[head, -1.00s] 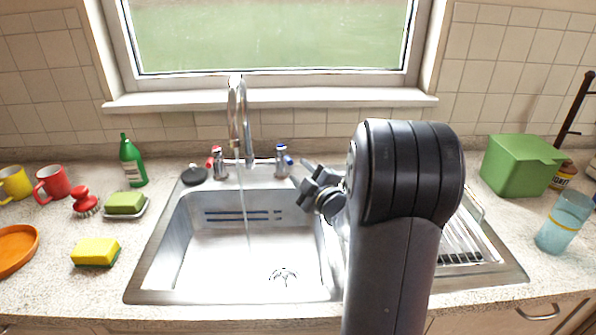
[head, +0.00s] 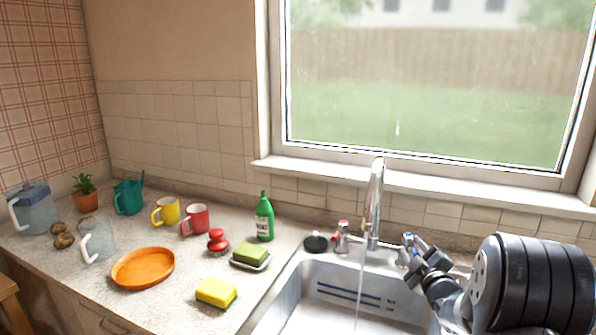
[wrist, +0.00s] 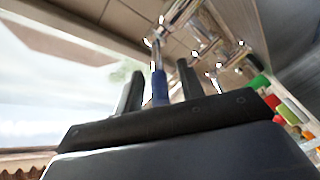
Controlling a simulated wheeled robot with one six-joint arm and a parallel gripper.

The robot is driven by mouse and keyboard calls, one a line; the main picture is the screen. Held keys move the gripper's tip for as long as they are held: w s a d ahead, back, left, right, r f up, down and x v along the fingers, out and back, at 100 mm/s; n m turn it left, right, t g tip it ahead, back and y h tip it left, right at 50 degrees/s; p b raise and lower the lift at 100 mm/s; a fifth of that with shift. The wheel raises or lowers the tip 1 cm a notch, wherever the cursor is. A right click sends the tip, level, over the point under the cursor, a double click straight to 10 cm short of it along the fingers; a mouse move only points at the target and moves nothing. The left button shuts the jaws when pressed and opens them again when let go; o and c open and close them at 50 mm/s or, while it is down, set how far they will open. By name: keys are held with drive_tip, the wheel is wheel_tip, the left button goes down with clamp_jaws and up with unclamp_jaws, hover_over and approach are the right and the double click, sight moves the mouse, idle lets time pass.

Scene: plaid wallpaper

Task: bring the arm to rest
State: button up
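My arm is at the lower right of the head view, in front of the sink. My gripper (head: 424,262) is close to the blue-marked tap handle (head: 407,239). In the wrist view the two fingers of my gripper (wrist: 160,70) stand apart. A blue shape (wrist: 160,88) shows between them, and I cannot tell whether it touches them. The chrome faucet (head: 375,195) stands behind the sink, and a thin stream of water (head: 361,285) falls from it.
The sink (head: 285,300) lies below the gripper. On the counter to the left are a green bottle (head: 264,218), a yellow sponge (head: 216,292), an orange plate (head: 143,268), a red mug (head: 196,218) and a yellow mug (head: 166,211). The window (head: 430,90) is behind.

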drive_tip(key=shift+s+a+r+m+h, duration=0.15)
drive_tip(key=shift+a+m+h, duration=0.15)
drive_tip(key=shift+a+h, duration=0.15)
drive_tip(key=shift+m+h+p, duration=0.3)
drive_tip(key=shift+h+p, duration=0.05)
drive_tip(key=shift+a+h, duration=0.15)
drive_tip(key=shift+h, duration=0.15)
drive_tip(key=shift+d, duration=0.2)
